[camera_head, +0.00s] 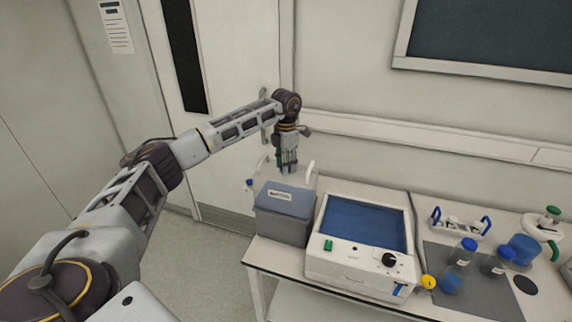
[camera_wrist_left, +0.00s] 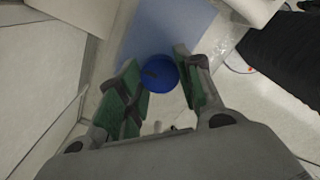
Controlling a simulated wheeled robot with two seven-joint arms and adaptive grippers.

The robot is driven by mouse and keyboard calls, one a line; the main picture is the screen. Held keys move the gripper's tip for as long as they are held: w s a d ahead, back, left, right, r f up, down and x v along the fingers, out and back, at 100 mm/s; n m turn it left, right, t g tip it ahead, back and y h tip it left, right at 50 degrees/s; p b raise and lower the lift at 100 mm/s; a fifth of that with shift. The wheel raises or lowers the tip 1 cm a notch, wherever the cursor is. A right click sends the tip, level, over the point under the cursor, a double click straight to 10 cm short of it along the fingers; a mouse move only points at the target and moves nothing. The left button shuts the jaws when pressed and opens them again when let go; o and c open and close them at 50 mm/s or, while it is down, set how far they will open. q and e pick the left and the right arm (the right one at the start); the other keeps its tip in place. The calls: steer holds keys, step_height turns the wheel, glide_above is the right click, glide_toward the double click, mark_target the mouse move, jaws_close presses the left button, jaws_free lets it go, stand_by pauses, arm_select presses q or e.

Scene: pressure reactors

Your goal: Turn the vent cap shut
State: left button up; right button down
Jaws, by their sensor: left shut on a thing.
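A round blue cap (camera_wrist_left: 157,73) with a small dark mark on top shows in the left wrist view, between the green-padded fingers of my left gripper (camera_wrist_left: 160,85). The fingers are shut on it from both sides. I take this to be the vent cap; no label on it can be read. In the head view my left gripper (camera_head: 288,167) points down behind the grey box, and the cap between its fingers is hidden there. My right gripper is in neither view.
A grey labelled box (camera_head: 285,212) stands in front of my left gripper. Right of it are a white device with a blue window (camera_head: 365,223), a tube rack (camera_head: 460,225), several blue-capped vessels and a valve piece (camera_head: 541,226). The wall is close behind.

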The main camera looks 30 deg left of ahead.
arm_select(q)
steer(key=o, duration=1)
steer(key=shift+o, duration=0.2)
steer(key=shift+r, duration=0.1)
step_height(320, 180, up, 12)
stand_by(0.6)
